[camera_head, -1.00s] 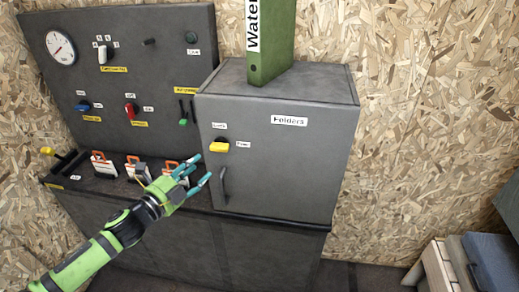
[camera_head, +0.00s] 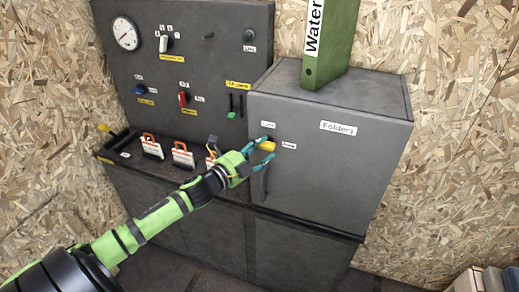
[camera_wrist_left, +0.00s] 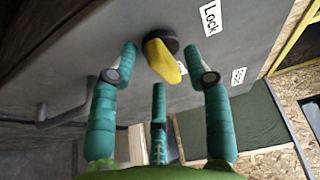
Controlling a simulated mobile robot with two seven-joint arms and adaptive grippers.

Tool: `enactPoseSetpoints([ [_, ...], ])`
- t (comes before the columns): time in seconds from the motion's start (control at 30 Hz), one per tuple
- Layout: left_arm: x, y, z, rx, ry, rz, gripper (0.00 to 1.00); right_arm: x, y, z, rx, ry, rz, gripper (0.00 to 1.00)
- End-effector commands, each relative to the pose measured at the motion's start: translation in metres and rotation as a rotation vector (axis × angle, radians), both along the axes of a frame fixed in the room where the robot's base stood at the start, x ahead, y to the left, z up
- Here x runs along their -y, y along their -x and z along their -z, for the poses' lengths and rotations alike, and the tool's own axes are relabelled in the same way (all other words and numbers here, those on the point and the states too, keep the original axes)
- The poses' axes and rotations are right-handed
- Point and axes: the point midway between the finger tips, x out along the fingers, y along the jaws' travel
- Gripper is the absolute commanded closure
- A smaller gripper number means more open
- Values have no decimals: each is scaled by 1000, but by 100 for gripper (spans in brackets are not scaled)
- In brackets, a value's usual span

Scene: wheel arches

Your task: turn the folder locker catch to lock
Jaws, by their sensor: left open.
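The folder locker (camera_head: 335,160) is a grey cabinet with a "Folders" label, its door closed. Its yellow catch (camera_head: 267,147) sits at the door's upper left, beside two small white labels. In the left wrist view the yellow catch (camera_wrist_left: 162,60) stands on a dark round base, and a "Lock" label (camera_wrist_left: 211,18) is beside it. My left gripper (camera_head: 264,152) is open at the catch. In the wrist view its teal fingers (camera_wrist_left: 165,65) lie on either side of the catch, with a third finger below. Contact cannot be told. My right gripper is not in view.
A dark door handle (camera_head: 264,184) is just below the catch. A green "Water" folder (camera_head: 335,45) stands on the locker. A control panel (camera_head: 205,75) with switches and a gauge is at left. Several orange-handled padlock-like items line the ledge, including one (camera_head: 183,155).

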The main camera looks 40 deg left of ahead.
Motion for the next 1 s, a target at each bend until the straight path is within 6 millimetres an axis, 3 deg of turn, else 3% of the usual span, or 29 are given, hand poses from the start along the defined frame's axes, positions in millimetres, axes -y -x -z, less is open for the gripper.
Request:
enactPoseSetpoints([
  [0.1,0,0,0,0,0,0,51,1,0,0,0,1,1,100],
  [0.13,0,0,0,0,0,0,55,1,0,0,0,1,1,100],
  [0.23,0,0,0,0,1,0,95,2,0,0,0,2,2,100],
  [0.27,0,0,0,0,1,0,100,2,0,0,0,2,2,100],
  [0.67,0,0,2,8,34,-1,100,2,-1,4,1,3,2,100],
  [1.0,1,0,6,59,243,-3,100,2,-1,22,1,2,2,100],
])
